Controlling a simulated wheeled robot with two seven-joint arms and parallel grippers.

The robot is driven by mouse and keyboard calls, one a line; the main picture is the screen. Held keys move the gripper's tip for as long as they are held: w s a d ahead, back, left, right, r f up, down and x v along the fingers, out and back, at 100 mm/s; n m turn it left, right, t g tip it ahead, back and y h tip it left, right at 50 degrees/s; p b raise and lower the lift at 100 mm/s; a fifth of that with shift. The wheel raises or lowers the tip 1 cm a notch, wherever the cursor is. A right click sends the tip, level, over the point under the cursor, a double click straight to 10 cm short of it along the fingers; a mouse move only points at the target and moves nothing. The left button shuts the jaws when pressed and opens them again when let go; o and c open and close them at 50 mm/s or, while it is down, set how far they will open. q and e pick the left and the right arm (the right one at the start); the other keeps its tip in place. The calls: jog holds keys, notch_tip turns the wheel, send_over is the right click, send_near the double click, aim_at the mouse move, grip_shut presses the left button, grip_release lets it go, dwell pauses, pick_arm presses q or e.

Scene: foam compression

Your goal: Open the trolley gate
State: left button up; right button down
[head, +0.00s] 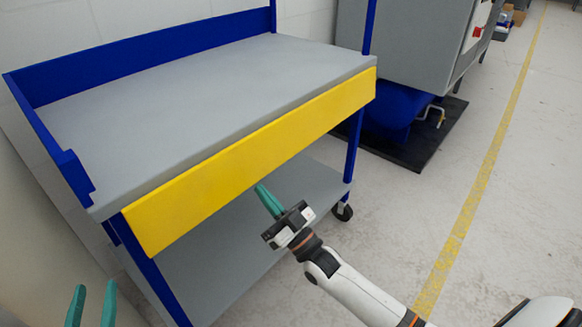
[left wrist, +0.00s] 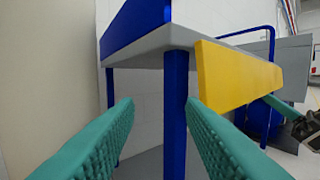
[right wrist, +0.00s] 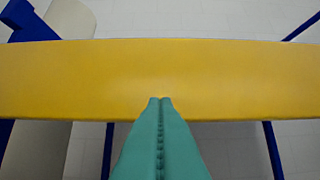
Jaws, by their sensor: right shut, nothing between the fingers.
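The trolley has blue posts and rims and a grey upper shelf (head: 210,95). The yellow gate (head: 250,155) runs along the front edge of this shelf and hangs below its top surface. It also fills the middle of the right wrist view (right wrist: 90,80) and shows at right in the left wrist view (left wrist: 235,75). My right gripper (head: 262,187) is shut and empty, its tips close in front of the gate's lower part; I cannot tell whether they touch. My left gripper (head: 95,288) is open and empty, near the trolley's left front post (left wrist: 175,110).
A grey lower shelf (head: 235,255) lies beneath, with a caster (head: 342,212) at the right front. A grey machine with a blue tank (head: 392,108) stands behind right on a black mat (head: 430,148). A wall is at left. Floor at right is clear.

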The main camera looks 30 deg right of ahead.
jog(key=shift+w+a+f+t+b, duration=0.25)
jog(key=shift+w+t+b, duration=0.3)
jog(key=shift+b, duration=0.55)
pick_arm(q)
jog(key=s+r+t+h, duration=0.3)
jog(key=s+r+t, duration=0.1)
jog(key=r+t, duration=0.3)
jog(key=shift+s+d+r+t, duration=0.15)
jog(key=shift+s+r+t, duration=0.2)
jog(key=shift+r, duration=0.7)
jog(key=shift+s, duration=0.1)
